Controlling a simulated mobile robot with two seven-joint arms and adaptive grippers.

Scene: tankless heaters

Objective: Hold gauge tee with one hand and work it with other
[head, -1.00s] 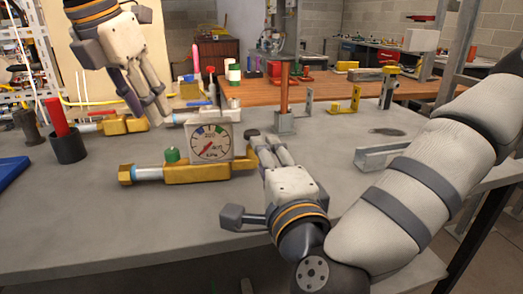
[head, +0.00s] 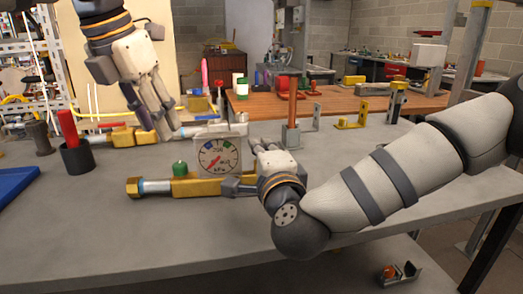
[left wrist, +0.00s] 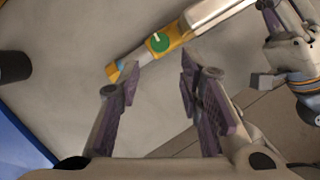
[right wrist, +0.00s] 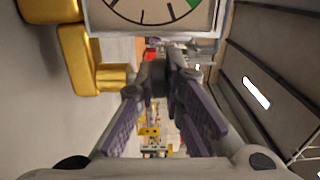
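The gauge tee has a yellow brass body (head: 195,187), a green knob (head: 180,169) and a square white-faced gauge (head: 217,158). It lies on the grey bench. My left gripper (head: 171,134) hangs open and empty above the bench, up and left of the gauge. The left wrist view shows the tee's green knob (left wrist: 159,42) beyond its parted fingers. My right gripper (head: 262,146) is low, close to the right side of the gauge. In the right wrist view its fingers (right wrist: 163,80) are partly apart, beside a brass stub (right wrist: 113,78); contact is unclear.
A black cup (head: 77,158) with a red handle and a blue tray (head: 14,181) stand at left. Another brass fitting (head: 120,136) lies behind the tee. A copper post (head: 292,105) stands behind my right gripper. The front of the bench is clear.

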